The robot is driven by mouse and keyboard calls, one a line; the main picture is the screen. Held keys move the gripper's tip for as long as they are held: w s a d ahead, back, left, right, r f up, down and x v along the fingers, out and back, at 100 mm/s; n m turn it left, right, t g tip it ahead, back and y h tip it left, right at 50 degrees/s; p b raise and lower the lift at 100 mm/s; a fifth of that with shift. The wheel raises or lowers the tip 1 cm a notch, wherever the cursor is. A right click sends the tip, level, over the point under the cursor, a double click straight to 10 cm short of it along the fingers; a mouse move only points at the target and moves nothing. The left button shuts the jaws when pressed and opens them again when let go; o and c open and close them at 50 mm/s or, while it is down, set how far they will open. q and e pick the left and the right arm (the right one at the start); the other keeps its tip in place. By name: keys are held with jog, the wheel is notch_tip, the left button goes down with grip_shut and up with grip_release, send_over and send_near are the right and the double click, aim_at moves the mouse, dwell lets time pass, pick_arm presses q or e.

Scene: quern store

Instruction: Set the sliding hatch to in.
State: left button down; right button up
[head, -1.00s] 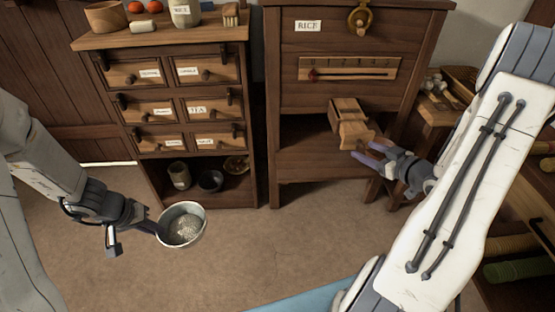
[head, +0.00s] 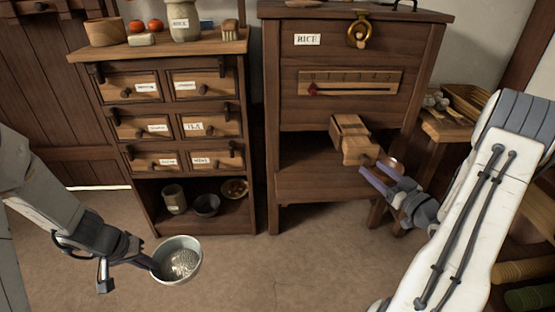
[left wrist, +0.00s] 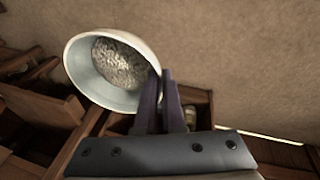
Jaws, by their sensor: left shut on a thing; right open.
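The wooden sliding hatch (head: 358,148) sticks out from the boxy spout (head: 348,128) on the front of the RICE bin (head: 330,105). My right gripper (head: 377,171) is open, with its fingers just below and right of the hatch's outer end. I cannot tell whether a finger touches it. My left gripper (head: 150,263) is shut on the rim of a pale metal bowl (head: 190,243), low over the floor at the left. The bowl holds pale grains; it also shows in the left wrist view (left wrist: 75,75), with the gripper fingers (left wrist: 160,80) at its rim.
A labelled drawer cabinet (head: 130,100) stands left of the bin, with jars and bowls on its lower shelf. A gauge with a red pointer (head: 350,83) is on the bin front. A small side table (head: 445,125) stands right of the bin. The floor (head: 270,270) between is clear.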

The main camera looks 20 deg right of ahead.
jog(key=shift+w+a, duration=0.15)
jog(key=shift+w, duration=0.95)
grip_shut()
dwell(0.7)
